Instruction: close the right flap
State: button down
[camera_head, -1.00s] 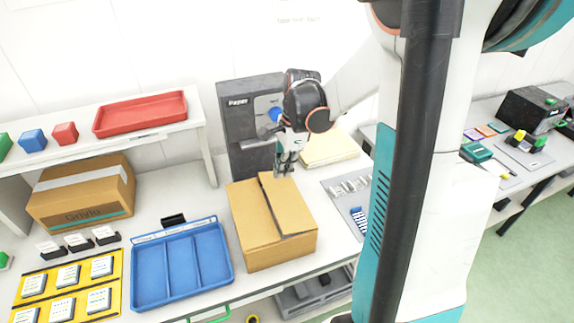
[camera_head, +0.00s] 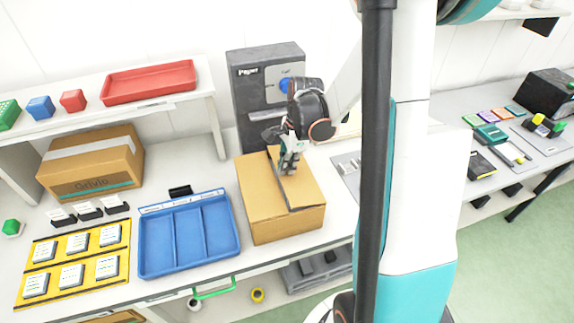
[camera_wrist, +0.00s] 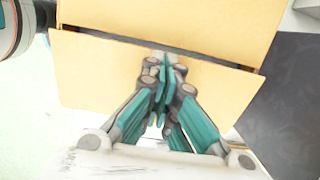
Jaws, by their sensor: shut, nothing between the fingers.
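A cardboard box (camera_head: 285,228) stands on the bench in the head view. Its left flap (camera_head: 257,195) lies over the left half of the top. Its right flap (camera_head: 306,188) lies nearly flat, with a narrow dark gap between the two. My gripper (camera_head: 288,173) is shut and empty over the right flap, close to the gap. In the wrist view its fingertips (camera_wrist: 163,60) are at the right flap (camera_wrist: 100,75), near its inner edge; whether they touch is unclear.
A blue divided tray (camera_head: 188,275) stands left of the box. A dark paper dispenser (camera_head: 245,100) stands behind it. A grey mat (camera_head: 347,185) lies to the right. A taped carton (camera_head: 95,165) sits at the back left.

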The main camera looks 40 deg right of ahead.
jog(key=shift+w+a+f+h+b, duration=0.1)
jog(key=shift+a+f+h+b, duration=0.25)
jog(key=shift+f+h+b, duration=0.35)
jog(key=shift+a+f+b, duration=0.1)
jog(key=shift+f+b, duration=0.15)
jog(key=shift+b, duration=0.1)
jog(key=shift+r, duration=0.2)
